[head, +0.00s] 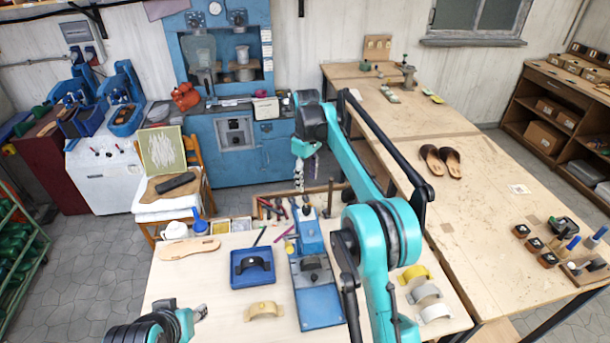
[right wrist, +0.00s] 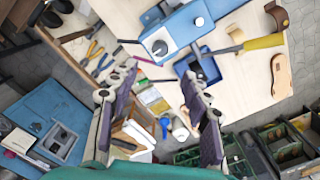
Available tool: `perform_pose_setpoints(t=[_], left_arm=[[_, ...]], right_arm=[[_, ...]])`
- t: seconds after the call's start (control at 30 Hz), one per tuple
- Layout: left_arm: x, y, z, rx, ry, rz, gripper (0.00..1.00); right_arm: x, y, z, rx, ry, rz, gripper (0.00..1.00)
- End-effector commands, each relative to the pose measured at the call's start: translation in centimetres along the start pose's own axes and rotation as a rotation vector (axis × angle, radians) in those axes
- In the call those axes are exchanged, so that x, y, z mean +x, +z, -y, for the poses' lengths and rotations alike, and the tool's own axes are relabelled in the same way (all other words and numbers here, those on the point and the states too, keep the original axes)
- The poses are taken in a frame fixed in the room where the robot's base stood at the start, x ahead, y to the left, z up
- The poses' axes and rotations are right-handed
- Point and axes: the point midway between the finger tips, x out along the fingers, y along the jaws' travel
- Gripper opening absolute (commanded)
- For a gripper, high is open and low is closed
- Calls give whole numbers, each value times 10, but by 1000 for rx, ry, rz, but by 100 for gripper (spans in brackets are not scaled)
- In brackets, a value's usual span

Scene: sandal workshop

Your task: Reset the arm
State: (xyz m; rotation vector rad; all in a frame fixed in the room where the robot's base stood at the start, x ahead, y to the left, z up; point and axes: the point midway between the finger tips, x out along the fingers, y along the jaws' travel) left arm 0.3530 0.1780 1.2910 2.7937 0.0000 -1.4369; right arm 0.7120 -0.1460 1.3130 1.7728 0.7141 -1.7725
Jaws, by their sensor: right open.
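My right arm reaches up from the lower right in the head view and bends at the top. Its gripper (head: 299,184) hangs downward above the back edge of the near table (head: 225,288). In the right wrist view the two dark fingers of that gripper (right wrist: 160,78) stand wide apart with nothing held between them. My left gripper (head: 196,313) shows only partly at the lower left of the head view, over the near table's front left. Its fingers are too small and turned to tell whether they are open.
A blue press-like tool (head: 316,272) stands on the near table, with a blue tray (head: 252,267), a sole (head: 189,248) and coloured straps beside it. Hand tools lie along the back edge. A pair of brown sandals (head: 440,160) lies on the right table. A blue machine (head: 237,140) stands behind.

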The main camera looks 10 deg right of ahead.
Motion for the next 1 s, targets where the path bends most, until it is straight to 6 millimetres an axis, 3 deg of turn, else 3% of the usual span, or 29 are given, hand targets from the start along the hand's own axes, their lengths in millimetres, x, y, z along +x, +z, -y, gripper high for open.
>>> perform_pose_setpoints(t=[0.27, 0.37, 0.57, 0.77, 1.0], left_arm=[[8, 6, 0, 0, 0, 0, 40], [24, 17, 0, 0, 0, 0, 40], [64, 46, 0, 0, 0, 0, 40], [102, 73, 0, 0, 0, 0, 40], [148, 106, 0, 0, 0, 0, 40]], right_arm=[[1, 6, 4, 20, 11, -13, 48], [4, 20, 14, 65, 34, -41, 48], [17, 68, 49, 204, 98, -135, 48], [50, 126, 94, 348, 153, -241, 48], [123, 196, 153, 515, 202, -379, 48]])
